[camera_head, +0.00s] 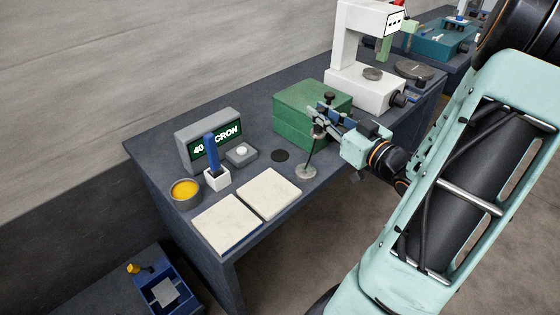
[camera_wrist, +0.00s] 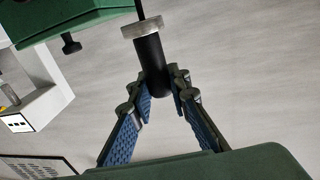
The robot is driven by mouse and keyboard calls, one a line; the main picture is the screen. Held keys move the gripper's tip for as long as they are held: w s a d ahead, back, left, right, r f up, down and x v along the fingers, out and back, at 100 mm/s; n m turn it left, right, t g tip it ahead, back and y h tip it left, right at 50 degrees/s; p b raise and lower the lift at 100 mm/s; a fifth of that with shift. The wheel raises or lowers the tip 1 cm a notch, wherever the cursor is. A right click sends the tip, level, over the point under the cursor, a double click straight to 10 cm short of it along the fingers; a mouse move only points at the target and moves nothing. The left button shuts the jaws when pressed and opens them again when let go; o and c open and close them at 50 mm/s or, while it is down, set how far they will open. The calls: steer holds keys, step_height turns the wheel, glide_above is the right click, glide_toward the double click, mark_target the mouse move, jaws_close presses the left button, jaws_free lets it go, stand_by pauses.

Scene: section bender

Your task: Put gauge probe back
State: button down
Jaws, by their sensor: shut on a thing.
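My gripper (camera_head: 322,118) is shut on a black cylindrical handle with a silver collar and a thin dark rod, which I take for the gauge probe (camera_head: 311,150). In the wrist view, my gripper (camera_wrist: 162,82) has blue-padded fingers on both sides of the handle (camera_wrist: 150,60). The rod runs up out of that picture. In the head view the rod slants down to a round grey base (camera_head: 306,172) near the table's front edge. I cannot tell whether rod and base touch or are joined.
A green box (camera_head: 300,108) stands just behind my gripper. The grey 40 MICRON display (camera_head: 207,141), a blue tool (camera_head: 211,150) in a white holder, a yellow-filled cup (camera_head: 185,191) and two pale plates (camera_head: 268,193) are to the left. A white machine (camera_head: 366,88) stands behind right.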

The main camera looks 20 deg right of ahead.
steer(key=w+a+f, duration=0.1)
steer(key=w+f, duration=0.3)
steer(key=w+a+f, duration=0.2)
steer(key=w+f, duration=0.2)
steer(key=w+a+f, duration=0.2)
steer(key=w+f, duration=0.2)
steer(key=shift+w+f+b, duration=0.4)
steer(key=shift+a, duration=0.1)
steer(key=shift+f, duration=0.1)
steer(key=shift+s+f+b, duration=0.1)
steer(key=shift+f+b, duration=0.2)
steer(key=shift+b, duration=0.2)
steer(key=shift+f, duration=0.1)
